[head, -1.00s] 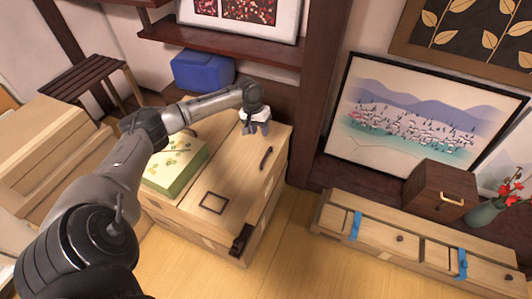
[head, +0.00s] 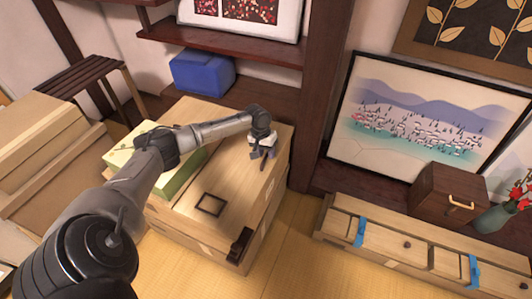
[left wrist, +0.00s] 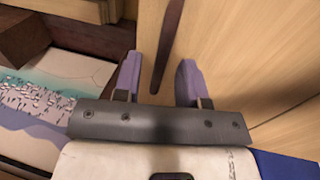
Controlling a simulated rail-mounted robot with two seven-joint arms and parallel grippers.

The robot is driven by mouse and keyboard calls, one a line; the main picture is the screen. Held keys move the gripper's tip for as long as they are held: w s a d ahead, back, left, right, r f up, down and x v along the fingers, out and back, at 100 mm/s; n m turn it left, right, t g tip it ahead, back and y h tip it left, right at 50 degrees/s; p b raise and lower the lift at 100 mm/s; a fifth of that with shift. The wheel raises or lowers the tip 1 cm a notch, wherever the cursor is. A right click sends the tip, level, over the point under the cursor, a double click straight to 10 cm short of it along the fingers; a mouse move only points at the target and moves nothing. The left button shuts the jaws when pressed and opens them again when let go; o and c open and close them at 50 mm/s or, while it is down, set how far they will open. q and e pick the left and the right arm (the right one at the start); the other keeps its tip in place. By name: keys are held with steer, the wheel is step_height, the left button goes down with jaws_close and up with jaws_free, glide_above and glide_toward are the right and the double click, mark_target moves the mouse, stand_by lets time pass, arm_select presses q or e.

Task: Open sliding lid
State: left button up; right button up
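A large light wooden box with a flat lid (head: 232,180) stands left of the middle in the head view. A dark, narrow handle (head: 264,165) lies near the lid's right side. A dark square frame (head: 209,204) is also on the lid. My left gripper (head: 262,154) is over the handle and partly hides it. In the left wrist view, its two purple fingers (left wrist: 158,68) are apart, and the dark handle (left wrist: 168,45) runs between them. I cannot tell whether the fingers touch the lid. My right gripper is not in view.
A green patterned box (head: 178,183) sits on the lid's left part, behind my left arm. A dark bracket (head: 239,245) is at the front corner. A blue box (head: 201,73) is behind. A long wooden case (head: 395,252) lies right, with clear tatami (head: 300,235) between.

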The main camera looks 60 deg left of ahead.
arm_select(q)
jaws_close()
stand_by(0.3)
stand_by(0.3)
